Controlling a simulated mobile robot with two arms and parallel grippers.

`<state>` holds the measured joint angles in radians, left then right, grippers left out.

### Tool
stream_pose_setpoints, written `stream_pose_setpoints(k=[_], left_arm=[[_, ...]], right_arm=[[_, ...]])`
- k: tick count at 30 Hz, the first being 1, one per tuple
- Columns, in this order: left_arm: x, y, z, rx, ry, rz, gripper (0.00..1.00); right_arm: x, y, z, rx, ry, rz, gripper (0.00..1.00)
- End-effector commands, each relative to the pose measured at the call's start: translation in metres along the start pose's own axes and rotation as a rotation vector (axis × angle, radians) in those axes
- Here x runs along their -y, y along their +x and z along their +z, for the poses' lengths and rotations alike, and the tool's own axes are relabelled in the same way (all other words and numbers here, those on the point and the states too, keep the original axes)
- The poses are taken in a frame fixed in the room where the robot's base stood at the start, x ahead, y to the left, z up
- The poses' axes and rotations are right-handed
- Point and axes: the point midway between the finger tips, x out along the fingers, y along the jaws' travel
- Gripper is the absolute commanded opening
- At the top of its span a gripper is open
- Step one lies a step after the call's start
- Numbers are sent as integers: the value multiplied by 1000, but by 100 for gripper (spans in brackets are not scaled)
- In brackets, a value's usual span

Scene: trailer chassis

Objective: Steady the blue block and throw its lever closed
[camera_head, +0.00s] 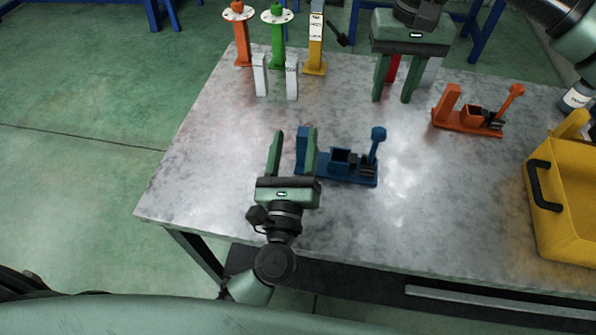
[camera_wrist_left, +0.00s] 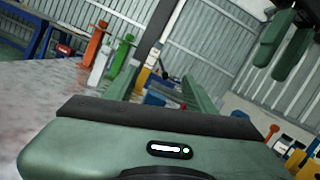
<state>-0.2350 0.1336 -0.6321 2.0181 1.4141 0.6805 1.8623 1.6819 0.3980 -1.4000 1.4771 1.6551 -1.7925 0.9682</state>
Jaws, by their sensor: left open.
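The blue block (camera_head: 346,180) is a low base on the table with an upright post (camera_head: 301,150) at its left end. Its lever (camera_head: 374,150), with a round knob, stands up at the right end. My left gripper (camera_head: 293,134) is open, with its fingers on either side of the post. The post is closer to the right finger, which partly covers it; contact cannot be told. In the left wrist view, blue (camera_wrist_left: 155,98) shows between the fingers. My right gripper (camera_head: 391,99) is open beyond the blue block, above the table's back part.
An orange lever block (camera_head: 466,124) sits at the right, near a yellow bin (camera_head: 565,205). Orange (camera_head: 242,45), green (camera_head: 278,45) and yellow (camera_head: 315,50) stands and white blocks (camera_head: 292,78) are at the back. A red object (camera_head: 393,68) shows behind my right gripper. Table front is clear.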

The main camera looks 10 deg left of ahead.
Motion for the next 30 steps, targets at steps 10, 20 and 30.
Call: stream_pose_setpoints(k=[10,20,30], left_arm=[[-10,-32,-56,-195,257,-12,55],[-11,-12,-69,-221,303,-21,55],[-12,32,-80,-222,304,-22,55]], right_arm=[[0,0,0,0,0,0,36],[0,0,0,0,0,0,36],[0,0,0,0,0,0,36]])
